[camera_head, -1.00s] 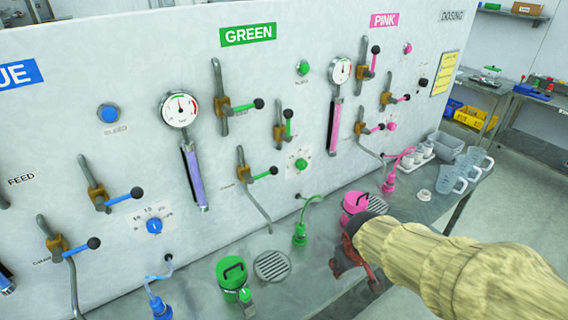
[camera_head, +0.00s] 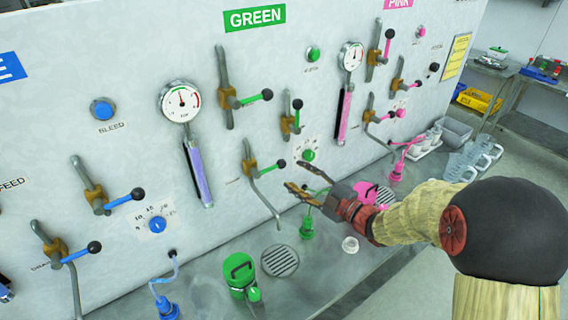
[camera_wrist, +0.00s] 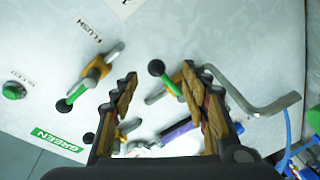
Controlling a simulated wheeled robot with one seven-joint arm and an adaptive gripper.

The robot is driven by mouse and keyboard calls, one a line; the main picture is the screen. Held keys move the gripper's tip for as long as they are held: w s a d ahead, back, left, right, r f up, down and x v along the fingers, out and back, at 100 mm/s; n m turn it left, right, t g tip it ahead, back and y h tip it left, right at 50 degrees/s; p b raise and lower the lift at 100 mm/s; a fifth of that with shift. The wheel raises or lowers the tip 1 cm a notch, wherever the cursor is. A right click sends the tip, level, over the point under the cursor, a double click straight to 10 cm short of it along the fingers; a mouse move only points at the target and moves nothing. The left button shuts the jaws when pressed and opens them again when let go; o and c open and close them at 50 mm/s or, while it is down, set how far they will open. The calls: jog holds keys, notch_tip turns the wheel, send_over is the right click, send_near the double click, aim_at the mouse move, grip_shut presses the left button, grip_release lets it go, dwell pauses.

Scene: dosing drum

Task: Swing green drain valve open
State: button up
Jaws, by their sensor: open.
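The green drain valve (camera_head: 251,165) is the lower green valve on the panel, a brass body on a grey pipe that bends downward. Its green lever with a dark ball (camera_head: 282,163) points right, crosswise to the pipe. My gripper (camera_head: 296,176) is open and empty, its fingertips just right of the ball. In the wrist view, the drain lever's ball (camera_wrist: 156,68) shows between my spread fingers (camera_wrist: 158,76), with the lever running toward the right finger, which hides part of the valve. I cannot tell whether a finger touches it.
Another green-levered valve (camera_head: 292,120) is close above right, and the upper green valve (camera_head: 228,97) is higher. A green knob (camera_head: 308,155) is just behind my fingers. Below stand a green canister (camera_head: 240,272) and a drain grate (camera_head: 280,260) on the bench. Pink-levered valves (camera_head: 370,115) are to the right.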

aim_at(281, 164)
jog(key=shift+w+a+r, duration=0.1)
jog(key=shift+a+r, duration=0.1)
jog(key=shift+r, duration=0.05)
jog(key=x, duration=0.7)
jog(key=shift+w+a, duration=0.2)
jog(key=shift+c, duration=1.3)
grip_shut()
